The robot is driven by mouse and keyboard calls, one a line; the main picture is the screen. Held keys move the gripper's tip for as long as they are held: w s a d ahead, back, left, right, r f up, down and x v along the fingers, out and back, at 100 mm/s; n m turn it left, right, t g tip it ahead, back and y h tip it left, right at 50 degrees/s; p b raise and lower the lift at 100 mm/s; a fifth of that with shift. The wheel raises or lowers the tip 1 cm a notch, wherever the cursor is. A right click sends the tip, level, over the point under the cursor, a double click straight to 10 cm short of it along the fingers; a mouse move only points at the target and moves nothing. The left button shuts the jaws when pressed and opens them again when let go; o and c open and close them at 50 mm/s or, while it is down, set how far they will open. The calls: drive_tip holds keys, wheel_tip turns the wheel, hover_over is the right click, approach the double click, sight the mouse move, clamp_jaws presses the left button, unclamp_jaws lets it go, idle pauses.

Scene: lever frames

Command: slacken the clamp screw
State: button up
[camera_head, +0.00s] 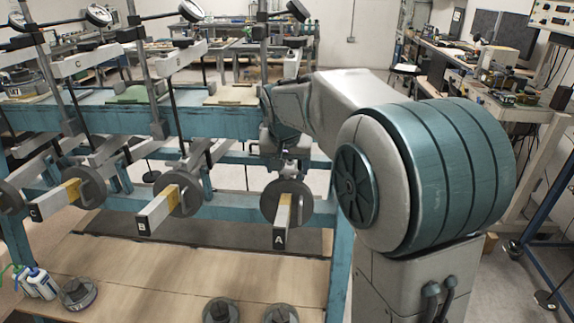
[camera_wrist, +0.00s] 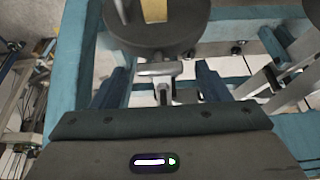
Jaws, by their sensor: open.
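My gripper (camera_head: 288,160) is at the lever marked A (camera_head: 281,225), just behind its round grey weight (camera_head: 268,203). In the wrist view my gripper (camera_wrist: 164,84) is open, with one blue finger on each side. A pale metal T-shaped piece (camera_wrist: 160,69) shows between the fingertips, apart from both. It looks like the clamp screw, but I cannot be sure. The same weight (camera_wrist: 160,36) fills the top of the wrist view, with a yellow strip on the lever above it. In the head view my arm and gripper hide the T-shaped piece.
Levers B (camera_head: 155,213) and C (camera_head: 50,203), each with a round weight, stand to the left. A blue frame beam (camera_head: 215,122) runs behind. Spare weights (camera_head: 220,312) and white bottles (camera_head: 40,283) stand on the wooden board (camera_head: 150,275) below. Dial gauges stand above.

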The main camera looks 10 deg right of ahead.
drive_tip(key=c, duration=1)
drive_tip(key=shift+o, duration=0.2)
drive_tip(key=n+y, duration=0.1)
drive_tip(key=n, duration=0.1)
drive_tip(key=n+y+b, duration=0.1)
drive_tip(key=n, duration=0.1)
drive_tip(key=shift+d+y, duration=0.3)
drive_tip(key=shift+d, duration=0.05)
drive_tip(key=n+y, duration=0.1)
drive_tip(key=n+y+b, duration=0.1)
drive_tip(key=n, duration=0.1)
drive_tip(key=n+y+b, duration=0.1)
drive_tip(key=n, duration=0.1)
drive_tip(key=shift+w+d+f+g, duration=0.15)
drive_tip(key=shift+d+g, duration=0.15)
drive_tip(key=n+y, duration=0.1)
drive_tip(key=n, duration=0.1)
drive_tip(key=n+g, duration=0.1)
drive_tip(key=n, duration=0.1)
drive_tip(key=shift+w+d+y, duration=0.15)
drive_tip(key=shift+d+y, duration=0.05)
drive_tip(key=shift+y, duration=0.2)
drive_tip(key=shift+w+n+g+y, duration=0.1)
drive_tip(key=shift+n+g+y, duration=0.2)
drive_tip(key=shift+n+g, duration=0.55)
drive_tip(key=shift+w+n+g+y, duration=0.1)
drive_tip(key=shift+n+g+y, duration=0.25)
drive_tip(key=shift+n, duration=0.9)
drive_tip(key=shift+c, duration=0.2)
